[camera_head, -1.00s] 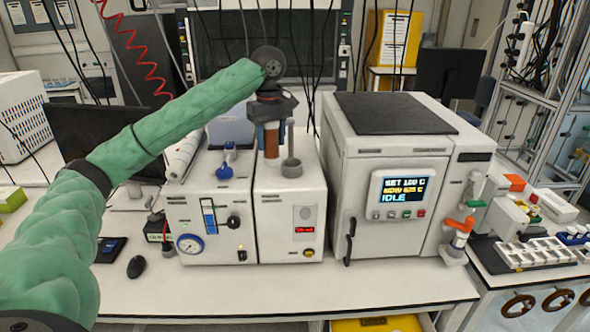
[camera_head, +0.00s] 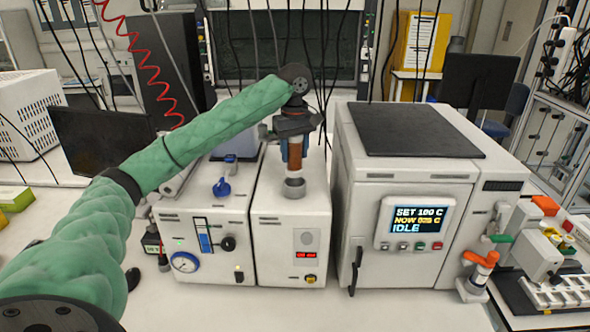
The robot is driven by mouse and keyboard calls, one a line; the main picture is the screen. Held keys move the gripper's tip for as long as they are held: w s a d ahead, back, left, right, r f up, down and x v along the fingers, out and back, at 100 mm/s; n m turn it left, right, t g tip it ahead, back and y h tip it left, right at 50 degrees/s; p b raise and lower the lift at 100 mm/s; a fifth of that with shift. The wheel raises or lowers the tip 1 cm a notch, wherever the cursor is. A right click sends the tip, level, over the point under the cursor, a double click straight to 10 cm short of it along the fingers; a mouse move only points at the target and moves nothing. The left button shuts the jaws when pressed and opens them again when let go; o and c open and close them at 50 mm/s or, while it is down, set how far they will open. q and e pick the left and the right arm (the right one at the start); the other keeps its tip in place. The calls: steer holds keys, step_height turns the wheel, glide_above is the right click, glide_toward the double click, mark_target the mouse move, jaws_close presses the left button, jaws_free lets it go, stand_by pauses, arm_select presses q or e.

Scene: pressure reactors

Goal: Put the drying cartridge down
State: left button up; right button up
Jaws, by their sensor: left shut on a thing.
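The drying cartridge (camera_head: 295,149) is a narrow orange-brown cylinder. It hangs roughly upright in my left gripper (camera_head: 293,136), which is shut on it from above. The gripper and cartridge are over the right-hand white unit (camera_head: 292,235) with a red display. The cartridge's lower end lines up in the picture with a grey round socket (camera_head: 295,188) on that unit's top. I cannot tell whether it is seated in the socket or just in front of or above it. My right gripper is not in view.
A white unit with a gauge (camera_head: 185,262) and a blue valve (camera_head: 221,187) stands directly left. A large white oven (camera_head: 414,194) reading IDLE stands close on the right. Dark cables hang behind. The bench front (camera_head: 400,305) is clear.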

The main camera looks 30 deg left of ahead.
mark_target(295, 170)
arm_select(q)
steer(key=shift+w+f, duration=0.3)
steer(key=shift+f, duration=0.45)
steer(key=shift+s+f+p, duration=0.25)
steer(key=shift+f+p, duration=0.25)
steer(key=shift+p, duration=0.05)
step_height(295, 170, down, 3)
steer(key=shift+w+f+p, duration=0.1)
steer(key=shift+p, duration=0.75)
steer(key=shift+f, duration=0.3)
steer(key=shift+f, duration=0.1)
steer(key=o, duration=1.1)
steer(key=shift+f, duration=0.1)
